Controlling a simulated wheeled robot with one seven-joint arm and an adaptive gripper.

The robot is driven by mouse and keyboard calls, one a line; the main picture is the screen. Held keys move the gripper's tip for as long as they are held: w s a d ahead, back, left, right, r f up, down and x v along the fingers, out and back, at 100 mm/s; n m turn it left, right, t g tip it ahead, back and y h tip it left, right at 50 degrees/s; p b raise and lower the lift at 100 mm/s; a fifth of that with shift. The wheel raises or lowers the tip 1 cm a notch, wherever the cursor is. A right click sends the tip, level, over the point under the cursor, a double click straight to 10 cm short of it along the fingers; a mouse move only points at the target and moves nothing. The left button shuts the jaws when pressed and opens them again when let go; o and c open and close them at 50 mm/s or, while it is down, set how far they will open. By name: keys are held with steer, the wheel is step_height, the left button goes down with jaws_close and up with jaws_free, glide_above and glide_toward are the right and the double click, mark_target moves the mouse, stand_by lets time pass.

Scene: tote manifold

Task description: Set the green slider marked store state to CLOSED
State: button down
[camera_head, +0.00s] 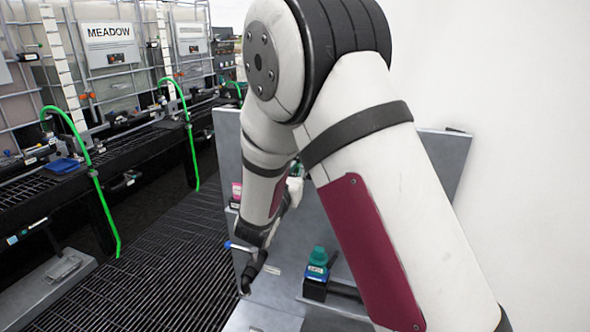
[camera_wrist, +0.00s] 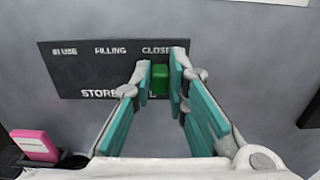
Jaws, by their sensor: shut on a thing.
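The green slider (camera_wrist: 160,82) sits on a dark plate (camera_wrist: 85,72) on a grey panel in the wrist view. The plate reads IN USE, FILLING and CLOSED from left to right, with STORE below, the rest partly covered. The slider is below the CLOSED word, at the right end of the plate. My gripper (camera_wrist: 161,73) has its teal-padded fingers on either side of the slider and is shut on it. In the head view my arm hides the slider, the plate and most of my gripper.
A pink item (camera_wrist: 38,145) in a dark holder is at lower left in the wrist view. In the head view, a teal-capped bottle (camera_head: 317,260) stands below the panel (camera_head: 440,160). Racks with green hoses (camera_head: 108,210) line the left.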

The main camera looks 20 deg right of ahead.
steer(key=shift+s+d+f, duration=0.1)
steer(key=shift+d, duration=0.1)
steer(key=c, duration=1.6)
jaws_free()
steer(key=shift+s+d, duration=0.1)
steer(key=shift+o, duration=0.2)
steer(key=v, duration=1.2)
